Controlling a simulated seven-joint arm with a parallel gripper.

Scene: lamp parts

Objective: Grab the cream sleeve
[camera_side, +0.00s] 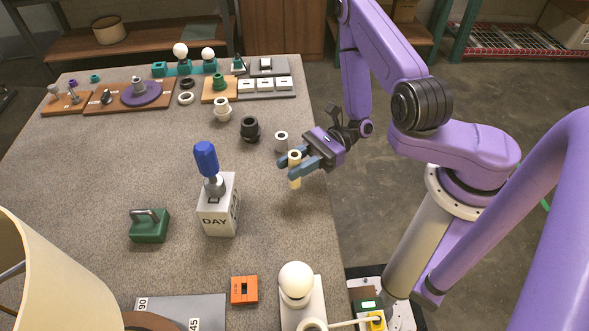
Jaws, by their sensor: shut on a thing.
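The cream sleeve (294,181) is a small pale upright tube near the table's right side. My gripper (293,164) comes in from the right and is shut on it, with one blue-grey finger on each side. The sleeve's top opening shows between the fingers, and its lower part shows below them. I cannot tell whether its bottom touches the table.
A grey-white ring part (281,139) stands just behind the gripper, and a black socket (250,129) is further left. A DAY block (219,212) with a blue-topped tool stands to the left. A white globe lamp (297,283) is in front. The table's right edge is close.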

